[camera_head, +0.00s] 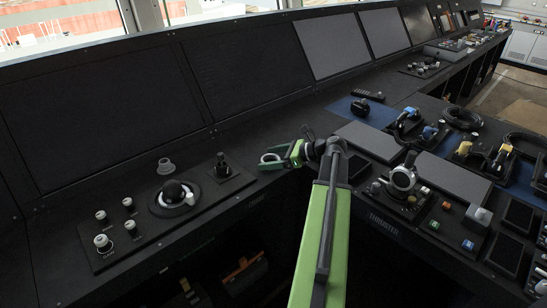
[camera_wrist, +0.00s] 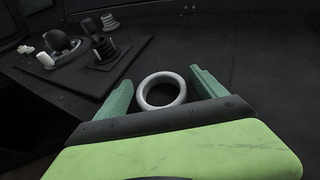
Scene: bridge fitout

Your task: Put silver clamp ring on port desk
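The silver clamp ring (camera_wrist: 148,99) lies flat between the fingers of my gripper (camera_wrist: 162,80) in the wrist view, with a narrow dark gap to each green finger. In the head view the ring (camera_head: 262,158) shows at the fingertips of my gripper (camera_head: 277,160), over the front edge of the dark console desk (camera_head: 235,137). My gripper looks open around the ring. Whether the ring rests on the desk or hangs just above it is hard to tell. No label shows which desk is the port one.
A trackball panel (camera_head: 150,217) with several knobs and a joystick (camera_head: 222,167) stand left of my gripper. A small grey round piece (camera_head: 166,167) sits behind the trackball. The thruster console (camera_head: 403,205) with levers is at right. Bare desk runs behind my gripper.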

